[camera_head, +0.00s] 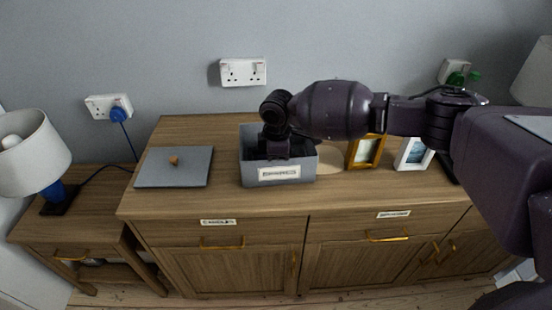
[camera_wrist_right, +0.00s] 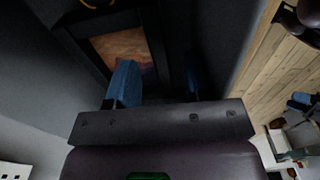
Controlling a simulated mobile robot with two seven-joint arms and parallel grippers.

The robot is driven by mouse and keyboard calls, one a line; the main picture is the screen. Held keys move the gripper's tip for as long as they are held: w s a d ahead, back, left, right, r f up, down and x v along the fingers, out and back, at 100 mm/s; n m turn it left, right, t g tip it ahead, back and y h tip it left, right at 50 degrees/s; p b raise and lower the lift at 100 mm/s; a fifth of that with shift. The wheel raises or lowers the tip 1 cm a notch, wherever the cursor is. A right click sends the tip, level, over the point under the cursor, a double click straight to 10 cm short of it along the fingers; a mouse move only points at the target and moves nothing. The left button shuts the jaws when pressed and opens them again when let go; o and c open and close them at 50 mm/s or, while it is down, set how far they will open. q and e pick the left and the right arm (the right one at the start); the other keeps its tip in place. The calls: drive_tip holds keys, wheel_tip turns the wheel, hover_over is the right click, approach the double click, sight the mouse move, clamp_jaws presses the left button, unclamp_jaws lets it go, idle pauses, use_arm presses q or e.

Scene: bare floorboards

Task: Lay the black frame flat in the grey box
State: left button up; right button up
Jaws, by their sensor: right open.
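The grey box (camera_head: 250,172), with a label on its front, stands open on the wooden cabinet. My right gripper (camera_head: 277,153) reaches down into it from above. In the right wrist view, the right gripper's two blue fingers (camera_wrist_right: 158,78) are apart, with nothing seen held between them. Past the fingers, the black frame (camera_wrist_right: 122,45) with a brown-orange picture shows inside the dark box walls. It appears to lie on the box floor, picture side up, partly hidden by a finger. In the head view my gripper and the box wall hide the frame. My left gripper is not in view.
A grey lid (camera_head: 175,168) with a wooden knob lies left of the box. A gold frame (camera_head: 366,151) and a white frame (camera_head: 414,154) stand to the right, close under my right arm. A lamp (camera_head: 32,145) stands on the lower side table. The cabinet's front strip is clear.

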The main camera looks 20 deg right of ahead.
wheel_tip(320, 180, up, 4)
drive_tip(key=shift+d+f+p, duration=0.1)
drive_tip(key=shift+f+p, duration=0.1)
drive_tip(key=shift+p, duration=0.25)
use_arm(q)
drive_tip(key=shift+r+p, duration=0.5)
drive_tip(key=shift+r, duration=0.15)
use_arm(e)
wheel_tip(320, 180, up, 7)
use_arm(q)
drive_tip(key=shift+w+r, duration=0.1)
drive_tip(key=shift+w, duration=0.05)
use_arm(e)
drive_tip(key=shift+s+d+r, duration=0.1)
